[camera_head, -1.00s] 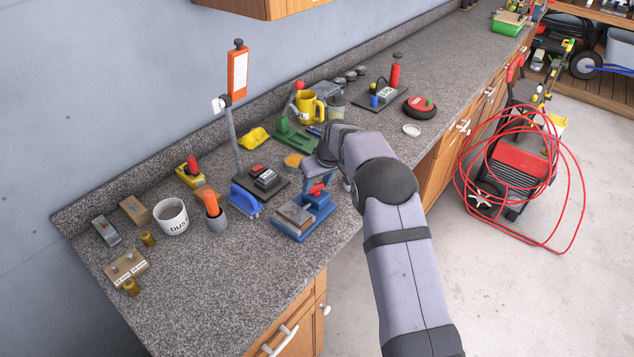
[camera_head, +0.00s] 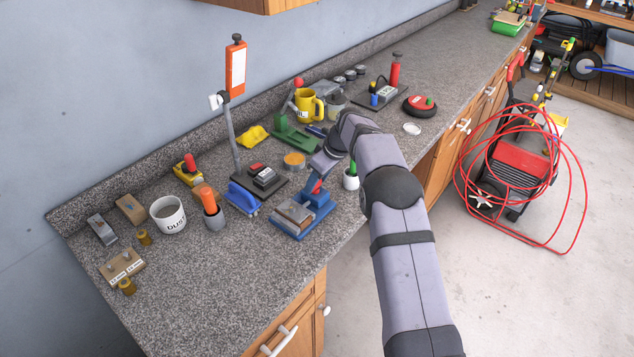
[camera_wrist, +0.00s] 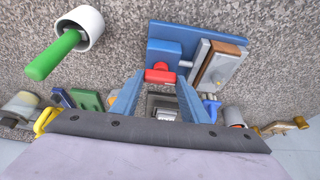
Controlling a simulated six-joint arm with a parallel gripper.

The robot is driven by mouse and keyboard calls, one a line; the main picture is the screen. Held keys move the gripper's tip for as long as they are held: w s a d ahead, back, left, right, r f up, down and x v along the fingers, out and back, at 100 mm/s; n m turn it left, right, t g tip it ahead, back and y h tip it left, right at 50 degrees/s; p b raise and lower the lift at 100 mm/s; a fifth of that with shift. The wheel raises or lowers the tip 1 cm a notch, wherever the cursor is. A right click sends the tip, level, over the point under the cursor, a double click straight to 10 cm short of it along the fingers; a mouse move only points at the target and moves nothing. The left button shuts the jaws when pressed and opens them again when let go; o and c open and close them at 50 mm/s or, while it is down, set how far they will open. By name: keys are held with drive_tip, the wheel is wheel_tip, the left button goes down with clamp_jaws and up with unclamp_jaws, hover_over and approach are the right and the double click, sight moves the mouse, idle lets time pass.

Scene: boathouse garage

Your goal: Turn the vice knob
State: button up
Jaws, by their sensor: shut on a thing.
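The blue vice (camera_head: 290,226) sits near the front edge of the counter, with a wood-and-metal piece (camera_head: 296,212) clamped in it. Its red knob (camera_head: 317,187) is mostly hidden by my gripper in the head view. In the wrist view the vice (camera_wrist: 172,48) lies at the top centre, and the red knob (camera_wrist: 160,76) sits between the tips of my two blue fingers. My gripper (camera_wrist: 159,82) is shut on the knob; it also shows in the head view (camera_head: 320,180), reaching down from the right.
A white pot with a green handle (camera_head: 351,180) stands close right of the vice.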

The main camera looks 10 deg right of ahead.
drive_tip(key=shift+w+r+n+g+y+p, duration=0.1)
drive_tip(key=shift+n+g+y+p, duration=0.3)
drive_tip(key=shift+n+p, duration=0.7)
drive_tip(key=shift+n, duration=0.5)
drive_tip(key=o, duration=1.1)
drive_tip(key=shift+c, duration=0.2)
drive_tip(key=shift+d+b, duration=0.15)
drive_tip(key=shift+b, duration=0.15)
drive_tip(key=b+v, duration=0.2)
drive_tip(key=v, duration=0.5)
drive_tip(key=shift+r, duration=0.15)
